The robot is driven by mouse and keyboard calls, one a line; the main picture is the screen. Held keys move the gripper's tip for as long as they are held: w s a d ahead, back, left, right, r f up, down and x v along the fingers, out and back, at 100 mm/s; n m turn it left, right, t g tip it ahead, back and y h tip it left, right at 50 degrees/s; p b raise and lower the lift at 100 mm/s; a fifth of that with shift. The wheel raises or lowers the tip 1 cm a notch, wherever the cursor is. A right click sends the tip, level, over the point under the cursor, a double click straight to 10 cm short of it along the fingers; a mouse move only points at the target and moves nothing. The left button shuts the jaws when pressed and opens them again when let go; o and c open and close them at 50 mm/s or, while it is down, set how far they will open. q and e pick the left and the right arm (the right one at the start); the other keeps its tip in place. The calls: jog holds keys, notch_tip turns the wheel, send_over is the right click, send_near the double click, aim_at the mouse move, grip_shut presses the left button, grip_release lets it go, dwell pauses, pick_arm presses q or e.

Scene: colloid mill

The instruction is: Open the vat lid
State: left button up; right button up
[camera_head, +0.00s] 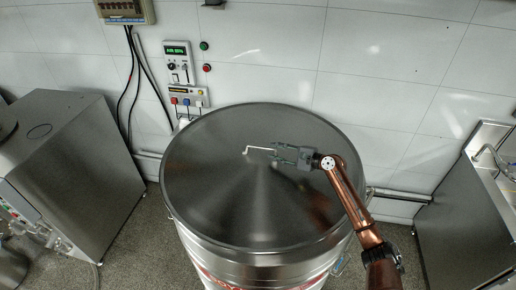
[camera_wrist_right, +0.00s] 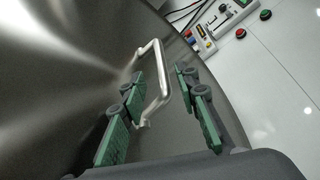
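The vat (camera_head: 262,262) is a large steel drum in the middle of the head view. Its round grey lid (camera_head: 225,195) lies flat on top and covers it. A pale bent-rod handle (camera_head: 258,149) stands on the lid; in the right wrist view the handle (camera_wrist_right: 160,85) rises between the fingers. My right gripper (camera_head: 276,153) reaches in from the right, over the lid, at the handle's right end. In the right wrist view the green-padded fingers (camera_wrist_right: 165,108) are apart, one on each side of the handle, with a gap on the right side. My left gripper is not in view.
A control panel (camera_head: 178,62) with buttons and sockets is on the white tiled wall behind the vat. A steel machine (camera_head: 75,170) stands at left and a steel sink unit (camera_head: 465,215) at right. Speckled floor lies between them.

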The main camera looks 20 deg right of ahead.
aim_at(265, 149)
jog(key=x, duration=0.7)
jog(key=shift+w+a, duration=0.15)
grip_shut()
dwell(0.6)
